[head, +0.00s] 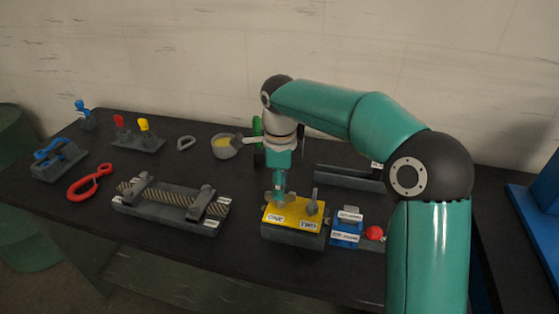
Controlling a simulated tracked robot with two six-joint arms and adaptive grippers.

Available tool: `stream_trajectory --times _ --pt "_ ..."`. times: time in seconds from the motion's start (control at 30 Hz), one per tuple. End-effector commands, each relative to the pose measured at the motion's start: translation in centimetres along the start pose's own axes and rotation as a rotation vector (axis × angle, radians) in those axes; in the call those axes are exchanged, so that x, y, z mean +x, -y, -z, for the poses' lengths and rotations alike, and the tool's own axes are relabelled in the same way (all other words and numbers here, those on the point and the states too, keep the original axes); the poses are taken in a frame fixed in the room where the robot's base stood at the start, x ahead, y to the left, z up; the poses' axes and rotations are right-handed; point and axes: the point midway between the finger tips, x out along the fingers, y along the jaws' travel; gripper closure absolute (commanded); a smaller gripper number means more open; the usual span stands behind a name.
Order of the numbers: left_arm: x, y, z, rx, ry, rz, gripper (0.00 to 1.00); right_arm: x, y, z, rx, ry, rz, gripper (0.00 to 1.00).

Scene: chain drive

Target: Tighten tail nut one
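A grey block with a yellow top plate (292,216) stands at the front middle of the table. Two small white labels sit on its front edge, too small to read surely. A grey upright post (313,204) stands on the plate's right part. My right gripper (279,194) points straight down onto the plate's left part, at or just above its surface. Its fingers hide what is there, so no nut can be made out under it. Whether the fingers are shut on something cannot be seen. My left gripper is not in view.
Right of the block are a blue labelled block (347,228) and a red knob (374,233). A dark rail (348,178) lies behind, partly hidden by my arm.

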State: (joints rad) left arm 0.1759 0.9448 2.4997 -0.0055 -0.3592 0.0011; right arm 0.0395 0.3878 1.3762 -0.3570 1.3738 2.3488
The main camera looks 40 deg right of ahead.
Motion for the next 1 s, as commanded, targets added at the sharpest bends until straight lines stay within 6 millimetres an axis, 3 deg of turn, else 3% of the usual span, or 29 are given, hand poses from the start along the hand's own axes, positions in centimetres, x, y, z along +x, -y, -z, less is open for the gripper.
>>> stream_trajectory --times 0.2,0.4,0.6,1.0 --pt "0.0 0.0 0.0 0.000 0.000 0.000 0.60 -4.7 0.1 -0.1 0.001 0.005 0.005 0.65" --pt "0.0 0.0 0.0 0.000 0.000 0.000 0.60 -7.8 0.1 -0.2 0.000 0.004 0.005 0.65" --pt "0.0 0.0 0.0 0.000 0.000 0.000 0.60 -9.0 0.1 -0.1 0.000 0.003 0.003 0.65" --pt "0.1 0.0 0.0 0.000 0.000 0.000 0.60 -8.9 0.1 -0.1 -0.002 0.000 -0.001 0.65"
